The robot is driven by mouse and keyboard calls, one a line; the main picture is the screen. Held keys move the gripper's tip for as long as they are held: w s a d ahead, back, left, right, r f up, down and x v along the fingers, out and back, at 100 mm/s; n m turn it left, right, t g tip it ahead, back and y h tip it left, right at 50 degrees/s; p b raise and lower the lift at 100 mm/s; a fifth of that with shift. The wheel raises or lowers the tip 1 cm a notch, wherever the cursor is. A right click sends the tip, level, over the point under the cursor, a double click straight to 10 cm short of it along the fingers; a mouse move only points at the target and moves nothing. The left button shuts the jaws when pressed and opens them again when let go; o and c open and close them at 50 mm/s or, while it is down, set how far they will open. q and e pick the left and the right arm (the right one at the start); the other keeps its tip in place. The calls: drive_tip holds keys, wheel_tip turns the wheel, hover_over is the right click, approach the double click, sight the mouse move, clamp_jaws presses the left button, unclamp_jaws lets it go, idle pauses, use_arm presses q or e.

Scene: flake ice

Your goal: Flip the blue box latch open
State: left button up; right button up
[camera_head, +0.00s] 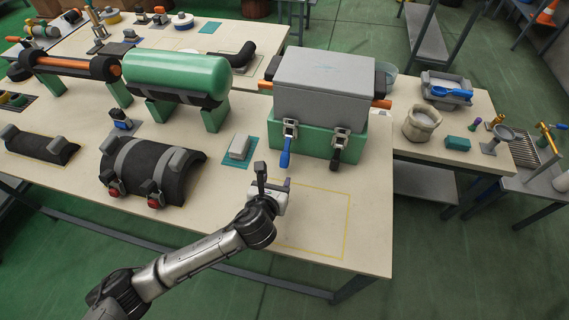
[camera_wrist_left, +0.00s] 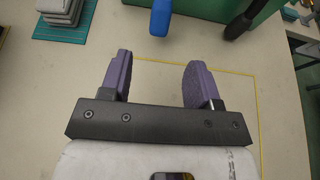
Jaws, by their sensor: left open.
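The box (camera_head: 322,95) has a grey lid and a green base and stands at the back right of the near table. Two metal latches sit on its front: one with a blue handle (camera_head: 285,158) on the left, one with a black handle (camera_head: 335,158) on the right. Both handles hang down. My left gripper (camera_head: 273,176) is in front of the box, below and left of the blue handle. In the left wrist view its fingers (camera_wrist_left: 157,80) are apart and empty, with the blue handle tip (camera_wrist_left: 160,18) ahead of them, not touching. My right gripper is not in view.
A grey block on a teal mat (camera_head: 235,164) lies left of the box. A black half-shell with red clamps (camera_head: 150,170) and a green cylinder (camera_head: 177,75) stand further left. A yellow outline (camera_head: 349,215) marks bare tabletop in front of the box.

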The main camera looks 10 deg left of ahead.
sight(284, 163)
use_arm(q)
drive_tip(key=b+x, duration=0.3)
drive_tip(key=x, duration=0.8)
drive_tip(key=shift+w+d+f+b, duration=0.1)
drive_tip(key=shift+w+f+b, duration=0.05)
drive_tip(key=shift+w+b, duration=0.2)
drive_tip(key=c, duration=0.4)
clamp_jaws()
